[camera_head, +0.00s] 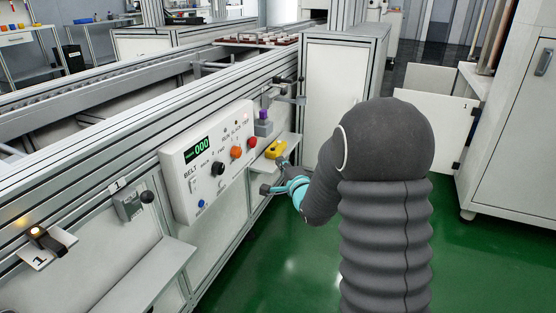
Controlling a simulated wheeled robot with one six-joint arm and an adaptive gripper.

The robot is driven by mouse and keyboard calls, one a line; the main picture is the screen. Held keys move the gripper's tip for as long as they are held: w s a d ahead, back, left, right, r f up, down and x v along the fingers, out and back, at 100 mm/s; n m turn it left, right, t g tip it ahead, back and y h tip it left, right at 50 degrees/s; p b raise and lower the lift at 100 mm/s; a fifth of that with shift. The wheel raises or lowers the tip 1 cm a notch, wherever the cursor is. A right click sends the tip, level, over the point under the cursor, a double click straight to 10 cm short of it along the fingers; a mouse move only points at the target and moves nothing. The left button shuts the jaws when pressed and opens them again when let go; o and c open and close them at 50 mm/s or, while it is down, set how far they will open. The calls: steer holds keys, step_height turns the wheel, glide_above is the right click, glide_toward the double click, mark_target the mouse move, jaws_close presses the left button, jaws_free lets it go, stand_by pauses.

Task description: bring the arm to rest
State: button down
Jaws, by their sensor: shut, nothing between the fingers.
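My arm in its dark grey ribbed sleeve (385,235) stands at the right of centre, bent and reaching left toward the conveyor's side. My gripper (267,189), dark with a teal band behind it, is at the end of the arm, low and to the right of the control panel (208,160). It is shut and holds nothing. A yellow object (275,149) sits on the small side shelf (288,143) just above it. I cannot tell whether the gripper touches the conveyor side. The rounded elbow hides part of the cabinets behind.
The panel carries a green display (202,145) reading 000, knobs and buttons. A grey box with a purple top (264,124) is beside it. A lower shelf (150,278) juts out at left. White cabinets (341,75) stand behind. Green floor (480,260) is clear at right.

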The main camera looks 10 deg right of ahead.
steer(key=shift+s, duration=0.1)
stand_by(0.3)
steer(key=s+d+f+n+g+h, duration=0.1)
steer(key=s+f+n+g, duration=0.15)
steer(key=f, duration=0.35)
steer(key=s+d+f+n+g+h, duration=0.1)
steer(key=d+f+n+g, duration=0.15)
steer(key=f, duration=0.25)
steer(key=s+n+g+h, duration=0.2)
steer(key=s+n+g, duration=0.25)
steer(key=s, duration=0.45)
steer(key=s+a+r+n+g+p, duration=0.25)
steer(key=s+r, duration=0.35)
steer(key=s, duration=0.5)
steer(key=s+a+r+n+g+p, duration=0.1)
steer(key=s+r+n+g+p, duration=0.15)
steer(key=s+r, duration=0.6)
steer(key=s+a+r+n+t+y+p, duration=0.1)
steer(key=s+a+r+t+p, duration=0.1)
steer(key=s+r, duration=0.6)
steer(key=shift+s+n, duration=0.35)
steer(key=shift+s, duration=0.25)
